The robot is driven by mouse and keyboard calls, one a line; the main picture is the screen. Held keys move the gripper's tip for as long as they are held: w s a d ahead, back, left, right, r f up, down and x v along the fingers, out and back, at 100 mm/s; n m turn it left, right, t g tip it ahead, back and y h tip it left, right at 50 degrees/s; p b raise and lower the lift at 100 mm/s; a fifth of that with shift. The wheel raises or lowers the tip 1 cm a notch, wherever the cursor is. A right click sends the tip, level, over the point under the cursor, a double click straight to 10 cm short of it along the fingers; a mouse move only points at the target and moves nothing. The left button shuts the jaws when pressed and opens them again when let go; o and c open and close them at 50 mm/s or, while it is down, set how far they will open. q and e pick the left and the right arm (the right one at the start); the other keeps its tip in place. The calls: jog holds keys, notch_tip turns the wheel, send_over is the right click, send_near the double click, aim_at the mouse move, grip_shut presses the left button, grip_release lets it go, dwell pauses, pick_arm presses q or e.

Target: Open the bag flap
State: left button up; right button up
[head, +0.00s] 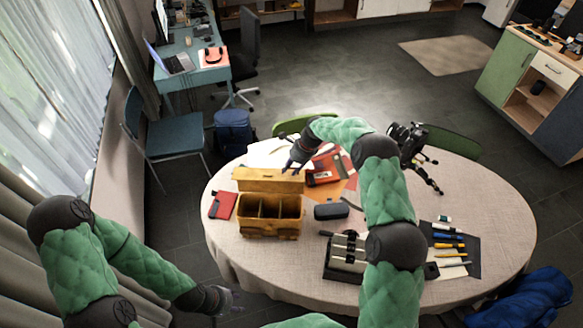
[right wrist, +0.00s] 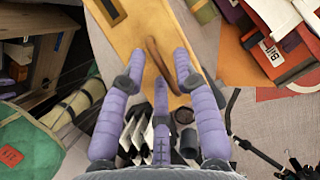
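The yellow-tan bag (head: 270,228) stands on the round table with its compartments showing from above. Its flap (head: 268,181) is raised along the back edge, away from the compartments. My right gripper (head: 292,166) is just behind the flap's right end. In the right wrist view, its purple fingers (right wrist: 160,62) are spread apart above the tan flap (right wrist: 128,28). A brown strap handle (right wrist: 153,55) lies between the fingertips, not visibly gripped. My left gripper (head: 229,298) is open and empty, low by the table's front left edge, away from the bag.
A red notebook (head: 222,205) lies left of the bag, and a dark case (head: 331,210) lies right of it. Papers and a red pouch (head: 325,168) lie behind. A camera on a tripod (head: 408,142) stands at the right. A black-and-white object (head: 345,255) is near the front.

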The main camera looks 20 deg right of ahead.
jog(key=shift+r, duration=0.1)
jog(key=v, duration=1.2)
jog(key=shift+s+f, duration=0.1)
jog(key=shift+f, duration=0.15)
